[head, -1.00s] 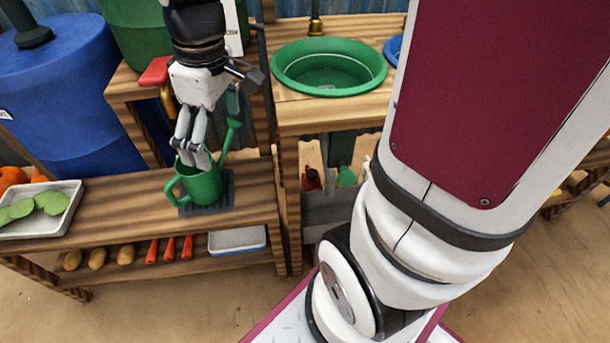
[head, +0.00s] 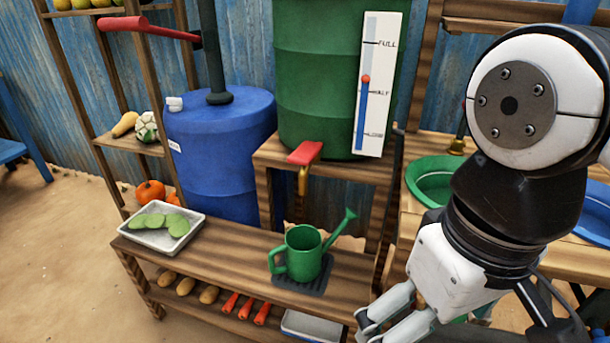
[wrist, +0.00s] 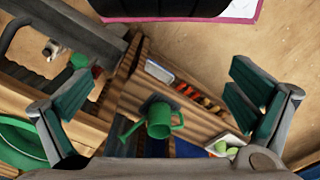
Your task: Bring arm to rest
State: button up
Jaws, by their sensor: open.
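My gripper (head: 392,322) is at the lower right of the head view, to the right of the bench and apart from the watering can. In the wrist view my gripper (wrist: 155,108) is open, its two fingers wide apart with nothing between them that it touches. The green watering can (head: 303,253) stands upright on a dark mat (head: 318,284) on the wooden bench (head: 220,252), under the brass tap (head: 303,180) of the green barrel. The can also shows below in the wrist view (wrist: 158,118).
A white tray of green slices (head: 125,232) stands on the bench's left. The blue barrel (head: 215,150) and green barrel (head: 315,65), with a level gauge (head: 388,90), stand behind. A green basin (head: 425,180) is at right, partly hidden by my arm.

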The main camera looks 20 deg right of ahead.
dwell(0.6)
notch_tip(320, 180, up, 26)
jog(key=t+p, duration=0.3)
jog(key=p, duration=2.1)
jog(key=shift+d+r+t+p, duration=0.2)
jog(key=shift+t+p, duration=0.15)
jog(key=shift+t, duration=0.05)
